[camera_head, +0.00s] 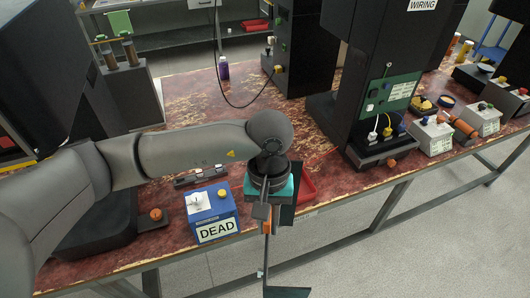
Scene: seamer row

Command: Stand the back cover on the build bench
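The build bench appears to be the long bench with the worn red-brown top (335,178). My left arm reaches in from the left, and its gripper (266,222) points down at the bench's front edge, right of the blue DEAD box. I see it nearly edge-on, so I cannot tell whether its fingers are open or shut. A dark flat panel (292,200) shows just right of it; it may be the back cover, but I cannot tell if it is held. A thin grey strip and a dark plate (287,292) show below. My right gripper is not in view.
The blue DEAD box (210,205) stands close left of the gripper. A red tray (306,189) lies partly hidden to its right. A tall black machine with a green board (390,92) and labelled grey boxes (432,135) stand farther right. A purple bottle (224,68) stands at the back.

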